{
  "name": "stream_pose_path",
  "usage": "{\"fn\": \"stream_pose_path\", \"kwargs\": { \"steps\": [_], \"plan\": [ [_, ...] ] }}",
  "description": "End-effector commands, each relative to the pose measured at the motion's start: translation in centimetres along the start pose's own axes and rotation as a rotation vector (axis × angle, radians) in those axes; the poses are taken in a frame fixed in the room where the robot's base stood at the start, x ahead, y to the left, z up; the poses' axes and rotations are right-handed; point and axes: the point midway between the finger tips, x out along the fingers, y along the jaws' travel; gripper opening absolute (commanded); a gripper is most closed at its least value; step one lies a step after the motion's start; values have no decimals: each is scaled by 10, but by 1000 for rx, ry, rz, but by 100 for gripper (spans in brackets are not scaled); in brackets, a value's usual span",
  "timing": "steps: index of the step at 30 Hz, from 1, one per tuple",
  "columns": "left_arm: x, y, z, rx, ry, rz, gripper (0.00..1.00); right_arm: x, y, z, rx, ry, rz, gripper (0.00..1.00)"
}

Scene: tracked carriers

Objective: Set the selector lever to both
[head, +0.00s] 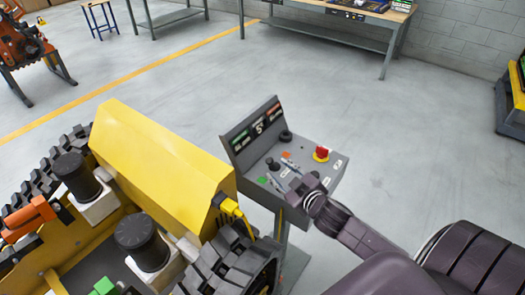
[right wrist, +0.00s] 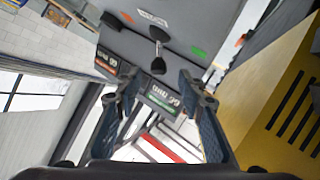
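The selector lever (head: 272,163) has a black knob and stands on the sloped top of a grey control box (head: 325,178), between an orange label and a green label. In the right wrist view the lever (right wrist: 158,65) shows near the top centre, its knob just beyond and between the fingertips. My right gripper (head: 284,173) reaches over the box from the right, its two fingers apart beside the lever. In the right wrist view the right gripper (right wrist: 157,80) is open and empty; I see no contact with the lever. My left gripper is not in view.
A red stop button (head: 322,153) on a yellow base and another black knob (head: 286,136) are on the box. A display panel (head: 255,128) rises behind. A yellow tracked carrier (head: 165,150) stands close at left. The floor beyond is clear, with workbenches at the back.

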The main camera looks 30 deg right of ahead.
Motion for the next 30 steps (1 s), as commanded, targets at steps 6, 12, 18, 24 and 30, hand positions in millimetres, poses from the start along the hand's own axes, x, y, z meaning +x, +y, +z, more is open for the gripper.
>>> {"fn": "stream_pose_path", "kwargs": {
  "steps": [6, 12, 18, 24, 30],
  "plan": [
    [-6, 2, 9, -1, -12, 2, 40, 21, 3, -3, -2, 6, 2, 36],
    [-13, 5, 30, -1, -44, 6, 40, 51, 3, -4, -2, 6, 2, 36],
    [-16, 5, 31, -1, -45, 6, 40, 72, 2, -2, -2, 5, 1, 36],
    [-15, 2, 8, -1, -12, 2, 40, 78, 1, -2, -3, 5, 0, 36],
    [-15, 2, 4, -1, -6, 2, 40, 78, 1, -2, -2, 5, 0, 35]
  ]
}}
